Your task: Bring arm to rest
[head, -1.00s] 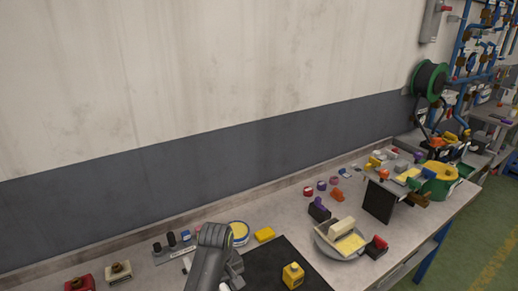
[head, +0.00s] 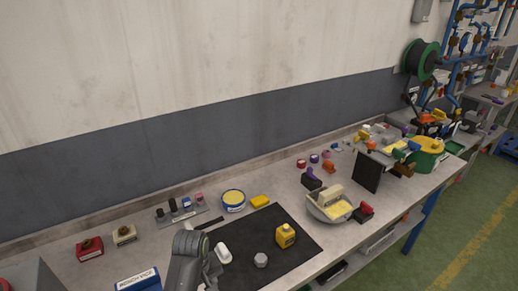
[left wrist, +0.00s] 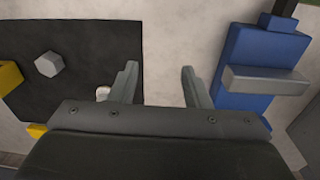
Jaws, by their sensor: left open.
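My left arm comes in at the bottom of the head view, and its gripper (head: 212,274) is over the left edge of the black mat (head: 240,264). In the left wrist view the two fingers (left wrist: 156,85) stand wide apart with nothing between them, over pale table top. The black mat also shows in the left wrist view (left wrist: 85,50), left of the fingers, with a grey hexagonal piece (left wrist: 48,64) on it. A blue vise (left wrist: 240,65) is right of the fingers. My right gripper is not in view.
The mat holds a white piece (head: 222,252), a yellow bottle (head: 285,236) and the grey hexagonal piece (head: 261,260). A grey dish (head: 322,211) with blocks stands to the right. The wall (head: 220,120) closes off the back.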

